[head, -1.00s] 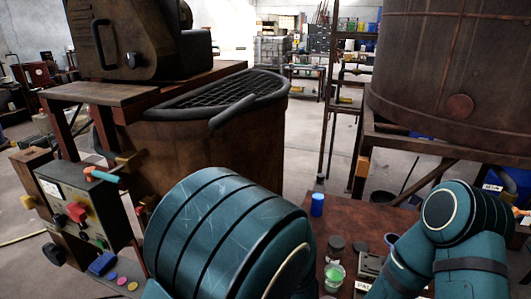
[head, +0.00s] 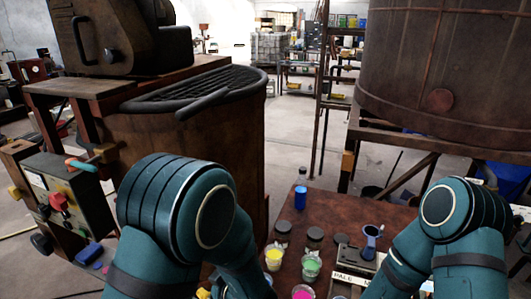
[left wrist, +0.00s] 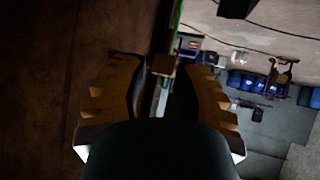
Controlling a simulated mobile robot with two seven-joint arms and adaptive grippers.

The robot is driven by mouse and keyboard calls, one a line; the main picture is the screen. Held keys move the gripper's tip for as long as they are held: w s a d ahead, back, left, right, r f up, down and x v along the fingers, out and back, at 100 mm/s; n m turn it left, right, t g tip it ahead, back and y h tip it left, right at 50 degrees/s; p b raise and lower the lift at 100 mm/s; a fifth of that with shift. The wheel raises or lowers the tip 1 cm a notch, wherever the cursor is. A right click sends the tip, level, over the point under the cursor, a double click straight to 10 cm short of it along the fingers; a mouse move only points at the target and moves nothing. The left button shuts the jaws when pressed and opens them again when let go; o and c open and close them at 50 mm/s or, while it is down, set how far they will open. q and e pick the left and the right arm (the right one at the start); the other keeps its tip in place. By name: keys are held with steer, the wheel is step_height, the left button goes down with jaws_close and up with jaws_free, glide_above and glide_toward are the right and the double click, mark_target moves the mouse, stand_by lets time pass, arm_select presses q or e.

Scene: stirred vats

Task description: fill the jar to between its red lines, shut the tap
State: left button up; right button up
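A brass tap (head: 103,154) with a turquoise, orange-tipped lever (head: 80,165) sticks out low on the left side of the brown vat (head: 185,170). I cannot make out a jar with red lines; several small jars stand on the table, among them a yellow one (head: 273,258) and a green one (head: 311,267). My left gripper (left wrist: 160,85) shows in the left wrist view, its yellowish fingers apart with a gap between them. A small brown block shows in that gap, not visibly gripped. In the head view my arms hide the left gripper, and the right gripper is out of sight.
A control box (head: 60,205) with a red knob stands left of the vat. The reddish table (head: 335,212) holds a blue bottle (head: 300,196), dark lids and a blue cup (head: 371,240). A large tank (head: 445,70) on a stand rises at the right. Floor between is clear.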

arm_select(q)
step_height(320, 180, down, 10)
steer(key=s+m+g+h, duration=0.1)
steer(key=s+m+h, duration=0.2)
steer(key=m+h, duration=0.25)
steer(key=s+d+f+m+g+h, duration=0.3)
steer(key=s+h, duration=0.3)
steer(key=s, duration=0.3)
steer(key=shift+s+d+f+m+g+h, duration=0.2)
steer(key=shift+s+f+m+g+h, duration=0.15)
steer(key=shift+f+g, duration=0.2)
